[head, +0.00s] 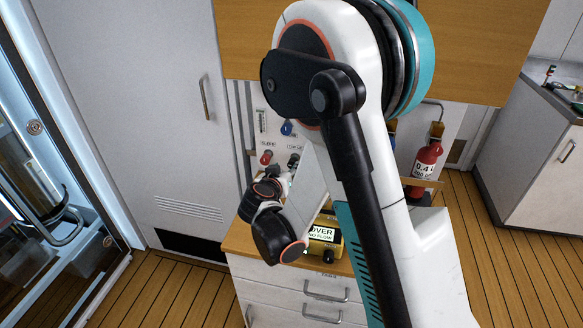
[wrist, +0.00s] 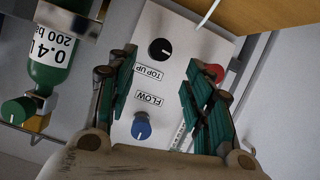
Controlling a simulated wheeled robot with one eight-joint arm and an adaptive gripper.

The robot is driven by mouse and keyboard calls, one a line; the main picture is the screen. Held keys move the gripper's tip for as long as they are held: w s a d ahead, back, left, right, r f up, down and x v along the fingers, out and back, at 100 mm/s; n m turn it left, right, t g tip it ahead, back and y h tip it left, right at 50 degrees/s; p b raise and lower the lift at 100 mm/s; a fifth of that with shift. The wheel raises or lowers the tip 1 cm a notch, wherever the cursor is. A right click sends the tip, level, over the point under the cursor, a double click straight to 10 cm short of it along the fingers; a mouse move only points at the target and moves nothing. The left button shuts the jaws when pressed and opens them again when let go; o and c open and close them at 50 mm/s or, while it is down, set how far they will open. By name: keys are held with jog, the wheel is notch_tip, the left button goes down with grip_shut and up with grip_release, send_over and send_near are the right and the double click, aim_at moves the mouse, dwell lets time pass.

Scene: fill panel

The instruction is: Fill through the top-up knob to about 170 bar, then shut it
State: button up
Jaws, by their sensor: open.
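The black TOP UP knob (wrist: 160,51) sits on a pale panel (wrist: 195,38) in the wrist view, its label TOP UP below it. My gripper (wrist: 158,68) is open, its two green-padded fingers apart on either side of the knob in the picture; I cannot tell how far off the panel they are. A blue FLOW knob (wrist: 141,127) lies lower between the fingers. A red knob (wrist: 213,72) is partly hidden by the right finger. In the head view the panel (head: 273,137) is partly hidden by my arm. No pressure reading is legible.
A green bottle (wrist: 55,55) with a green knob (wrist: 17,110) is at left in the wrist view. In the head view, a red bottle (head: 424,165) stands right of my arm. A yellow device reading OVER, NO FLOW (head: 322,240) sits on the drawer cabinet (head: 270,275).

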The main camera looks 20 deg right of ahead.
jog(key=b+x, duration=0.2)
jog(key=x, duration=0.6)
jog(key=shift+w+d, duration=0.1)
jog(key=c, duration=1)
